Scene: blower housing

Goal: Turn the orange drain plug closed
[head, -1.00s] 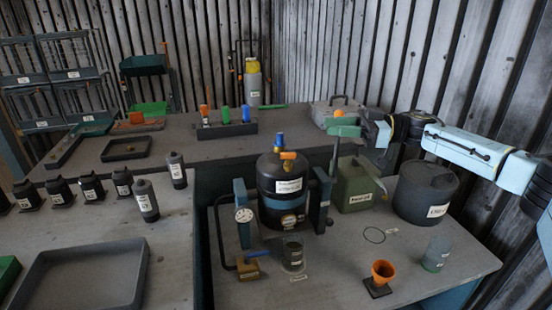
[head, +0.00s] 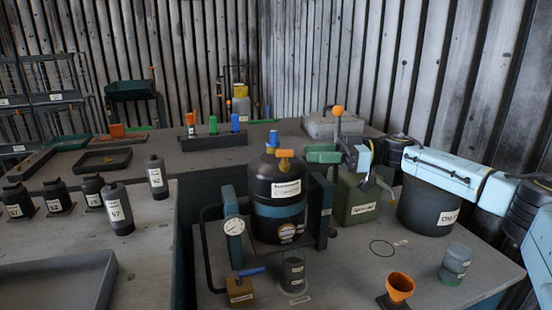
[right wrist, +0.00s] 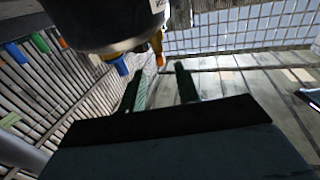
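The orange plug (head: 285,153) sits at the top of the black vessel (head: 275,190), beside a blue fitting (head: 273,137). My right gripper (head: 312,152) comes in from the right at about the plug's height. Its green fingers point at the plug, with a small gap between them in the head view. In the right wrist view the fingers (right wrist: 160,88) are spread with nothing between them. The orange plug (right wrist: 158,48) shows ahead of the fingertips, under the dark vessel (right wrist: 100,22). My left gripper is not in view.
A green can (head: 357,203) and a large dark drum (head: 428,207) stand right of the vessel, under my right arm. Dark bottles (head: 117,208) stand at left.

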